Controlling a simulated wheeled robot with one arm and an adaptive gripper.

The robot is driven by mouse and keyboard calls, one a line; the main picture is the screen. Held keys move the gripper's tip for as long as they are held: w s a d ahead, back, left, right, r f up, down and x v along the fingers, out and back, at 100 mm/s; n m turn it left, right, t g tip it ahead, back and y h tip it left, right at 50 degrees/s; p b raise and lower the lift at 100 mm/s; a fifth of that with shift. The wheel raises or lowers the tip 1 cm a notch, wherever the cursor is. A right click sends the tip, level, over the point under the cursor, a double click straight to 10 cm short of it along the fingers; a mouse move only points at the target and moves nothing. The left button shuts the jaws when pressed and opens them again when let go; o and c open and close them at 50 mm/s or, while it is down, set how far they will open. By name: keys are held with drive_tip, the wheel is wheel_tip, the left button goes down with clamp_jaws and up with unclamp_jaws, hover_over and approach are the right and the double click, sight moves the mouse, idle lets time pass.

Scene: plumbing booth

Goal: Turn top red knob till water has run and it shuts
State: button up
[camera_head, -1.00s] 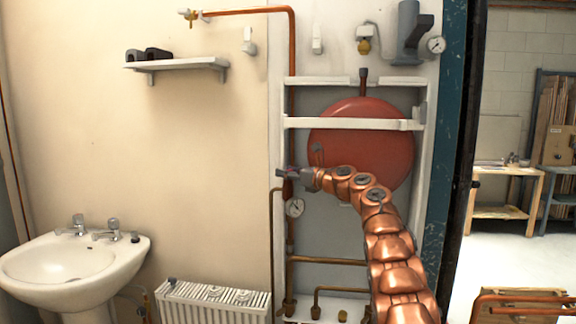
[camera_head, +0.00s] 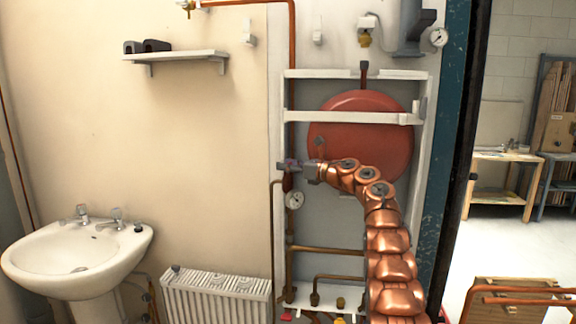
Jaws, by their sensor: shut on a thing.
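The top red knob (camera_head: 287,166) sits on the upright copper pipe at the left side of the white frame, just above a round gauge. It is small and mostly covered by my gripper (camera_head: 296,166), which reaches in from the right and is shut on it. The exact hold of the fingers and the knob's angle are too small to tell. No running water shows in view.
A round gauge (camera_head: 294,200) hangs just below my gripper. A large red tank (camera_head: 362,130) stands behind my arm, crossed by a white rail (camera_head: 345,117). A radiator (camera_head: 216,296) and a sink (camera_head: 78,250) are at the lower left.

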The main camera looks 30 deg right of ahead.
drive_tip(key=o, duration=1.2)
drive_tip(key=shift+c, duration=0.2)
drive_tip(key=shift+v, duration=0.9)
drive_tip(key=v, duration=1)
